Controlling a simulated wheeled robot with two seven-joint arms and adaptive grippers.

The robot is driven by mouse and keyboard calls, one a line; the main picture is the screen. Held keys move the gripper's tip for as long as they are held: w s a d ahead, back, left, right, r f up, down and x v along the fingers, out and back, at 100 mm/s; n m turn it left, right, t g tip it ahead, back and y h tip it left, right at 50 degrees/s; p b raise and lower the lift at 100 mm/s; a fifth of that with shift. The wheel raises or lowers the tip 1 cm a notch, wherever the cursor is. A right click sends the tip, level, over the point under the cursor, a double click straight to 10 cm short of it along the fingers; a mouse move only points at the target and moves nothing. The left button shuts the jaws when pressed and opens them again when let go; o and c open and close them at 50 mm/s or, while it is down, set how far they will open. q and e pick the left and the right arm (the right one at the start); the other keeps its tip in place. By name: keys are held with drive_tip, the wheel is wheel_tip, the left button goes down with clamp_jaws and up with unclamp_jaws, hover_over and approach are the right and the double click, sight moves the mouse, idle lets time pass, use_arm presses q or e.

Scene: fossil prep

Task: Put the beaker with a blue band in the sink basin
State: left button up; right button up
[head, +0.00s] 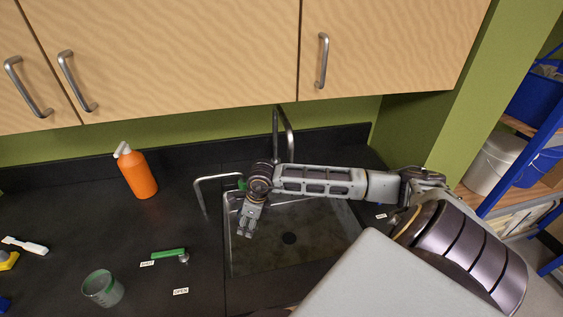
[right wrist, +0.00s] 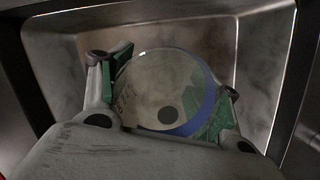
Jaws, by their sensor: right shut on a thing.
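The clear beaker with a blue band (right wrist: 165,88) is between the green finger pads of my right gripper (right wrist: 168,95) in the right wrist view. The gripper is shut on it. The drain shows through the glass. In the head view, my right gripper (head: 247,222) hangs over the left part of the sink basin (head: 320,235), pointing down. I cannot make out the beaker in the head view, where the gripper hides it. The basin walls (right wrist: 262,55) surround the beaker in the right wrist view; its height above the basin floor is hard to tell. My left gripper is not in view.
A glass beaker with a green band (head: 103,289) stands on the black counter at front left. An orange bottle (head: 139,174), a green-handled tool (head: 168,253) and a white brush (head: 25,245) are also left of the sink. The faucet (head: 287,135) stands behind the basin.

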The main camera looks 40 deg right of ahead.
wheel_tip(320, 180, down, 12)
drive_tip(key=b, duration=0.6)
drive_tip(key=shift+r, duration=0.2)
drive_tip(key=shift+f+b, duration=0.45)
drive_tip(key=shift+f, duration=0.25)
drive_tip(key=shift+w+f+b, duration=0.15)
drive_tip(key=shift+f+b, duration=0.2)
drive_tip(key=shift+f, duration=0.2)
drive_tip(key=shift+w+d+r, duration=0.1)
drive_tip(key=shift+w+d, duration=0.55)
drive_tip(key=shift+w, duration=0.35)
drive_tip(key=shift+w+d+b, duration=0.3)
drive_tip(key=shift+w+b, duration=0.05)
drive_tip(key=shift+w, duration=0.2)
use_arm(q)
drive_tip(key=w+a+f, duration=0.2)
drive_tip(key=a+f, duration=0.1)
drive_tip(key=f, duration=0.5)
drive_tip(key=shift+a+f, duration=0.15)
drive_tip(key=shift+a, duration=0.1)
use_arm(e)
drive_tip(key=shift+d, duration=0.1)
drive_tip(key=shift+w, duration=0.1)
